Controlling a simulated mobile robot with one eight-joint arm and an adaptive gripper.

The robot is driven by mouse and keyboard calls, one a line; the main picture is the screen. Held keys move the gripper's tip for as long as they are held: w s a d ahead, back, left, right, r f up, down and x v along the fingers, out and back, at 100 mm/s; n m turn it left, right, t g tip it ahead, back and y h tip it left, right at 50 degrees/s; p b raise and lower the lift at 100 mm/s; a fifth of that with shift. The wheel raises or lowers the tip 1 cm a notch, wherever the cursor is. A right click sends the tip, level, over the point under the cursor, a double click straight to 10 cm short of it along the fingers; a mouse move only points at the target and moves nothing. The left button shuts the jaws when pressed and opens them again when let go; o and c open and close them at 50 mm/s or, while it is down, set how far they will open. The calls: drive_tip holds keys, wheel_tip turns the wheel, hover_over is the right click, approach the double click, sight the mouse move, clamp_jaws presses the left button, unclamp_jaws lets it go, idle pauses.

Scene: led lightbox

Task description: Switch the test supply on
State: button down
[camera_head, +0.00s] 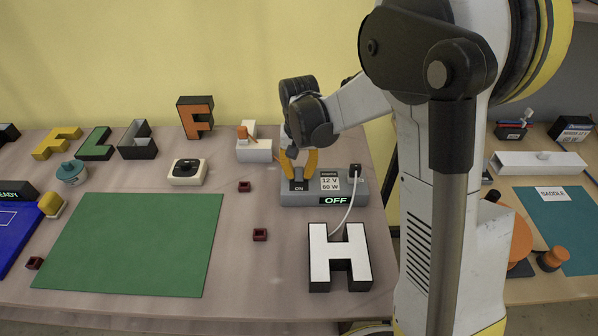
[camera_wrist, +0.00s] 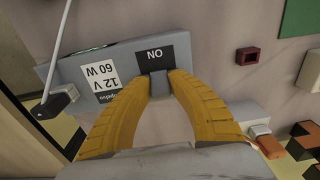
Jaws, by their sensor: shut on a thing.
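The test supply (camera_head: 325,200) is a grey box at the right of the workbench. It has a "12 V 60 W" label, an "ON" plate and a lit display (camera_head: 336,200) reading "OFF" in green. My gripper (camera_head: 299,178) reaches down over the supply's left part with its yellow fingers at the switch. In the wrist view the fingertips close around the dark switch (camera_wrist: 158,86), just beside the "ON" plate (camera_wrist: 157,55). The fingers hide part of the switch, and its exact position is unclear. A white cable is plugged in at the supply's right end.
A green mat (camera_head: 130,245), small dark red blocks (camera_head: 260,234) and a white box with a black knob (camera_head: 187,172) lie to the left.

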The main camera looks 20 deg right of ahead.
drive_tip(key=t, duration=0.2)
drive_tip(key=s+t+h+b, duration=0.1)
drive_tip(key=t, duration=0.1)
drive_tip(key=shift+a+f+b, duration=0.1)
drive_tip(key=shift+a+b, duration=0.1)
drive_tip(key=shift+b, duration=0.1)
drive_tip(key=t+b, duration=0.1)
drive_tip(key=t+h+b, duration=0.1)
drive_tip(key=t, duration=0.1)
drive_tip(key=shift+s+a+f+b, duration=0.1)
drive_tip(key=shift+s+b, duration=0.2)
drive_tip(key=shift+b, duration=0.05)
drive_tip(key=shift+t+h+b, duration=0.3)
drive_tip(key=shift+t+b, duration=0.05)
drive_tip(key=shift+t, duration=0.15)
drive_tip(key=c, duration=1.2)
unclamp_jaws()
drive_tip(key=v, duration=1.2)
drive_tip(key=shift+s, duration=0.1)
